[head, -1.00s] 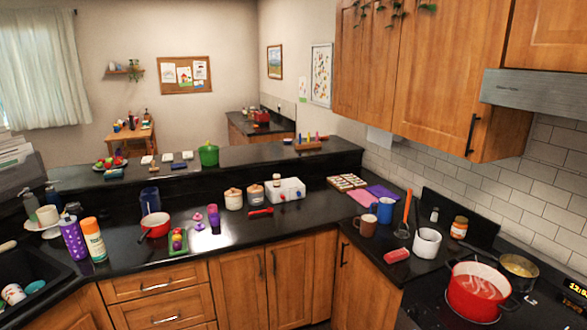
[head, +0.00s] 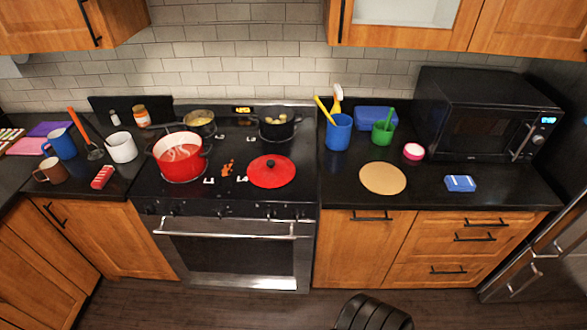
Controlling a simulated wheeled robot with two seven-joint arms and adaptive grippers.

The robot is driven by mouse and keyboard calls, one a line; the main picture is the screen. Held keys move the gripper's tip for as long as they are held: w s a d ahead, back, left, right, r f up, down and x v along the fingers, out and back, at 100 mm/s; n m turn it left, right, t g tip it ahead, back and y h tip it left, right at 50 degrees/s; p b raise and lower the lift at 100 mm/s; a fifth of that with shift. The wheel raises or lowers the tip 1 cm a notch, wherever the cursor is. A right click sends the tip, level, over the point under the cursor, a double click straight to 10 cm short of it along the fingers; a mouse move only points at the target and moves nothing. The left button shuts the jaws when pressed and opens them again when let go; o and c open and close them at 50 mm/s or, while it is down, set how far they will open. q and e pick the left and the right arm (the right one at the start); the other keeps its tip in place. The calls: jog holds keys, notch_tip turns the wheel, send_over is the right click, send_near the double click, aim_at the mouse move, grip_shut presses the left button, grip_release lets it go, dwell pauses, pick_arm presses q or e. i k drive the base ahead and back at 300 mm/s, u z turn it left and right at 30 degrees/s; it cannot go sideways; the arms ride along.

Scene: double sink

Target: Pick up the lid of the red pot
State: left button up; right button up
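The red pot (head: 180,160) stands uncovered on the left side of the black stove top, with reddish contents showing inside. Its red lid (head: 271,171), round with a dark knob in the middle, lies flat on the front right of the stove top, apart from the pot. A dark ribbed part (head: 374,313), which looks like part of one of my arms, shows at the bottom edge, well in front of the stove and away from the lid. I cannot make out fingertips of either gripper.
A pan (head: 200,123) and a black pot (head: 278,125) stand on the back of the stove. A blue utensil cup (head: 338,132), a round tan board (head: 382,178) and a microwave (head: 485,115) are on the right counter. An oven handle (head: 225,232) sticks out in front.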

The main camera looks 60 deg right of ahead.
aim_at(270, 171)
jog(key=z, duration=0.2)
jog(key=i, duration=1.8)
jog(key=z, duration=0.6)
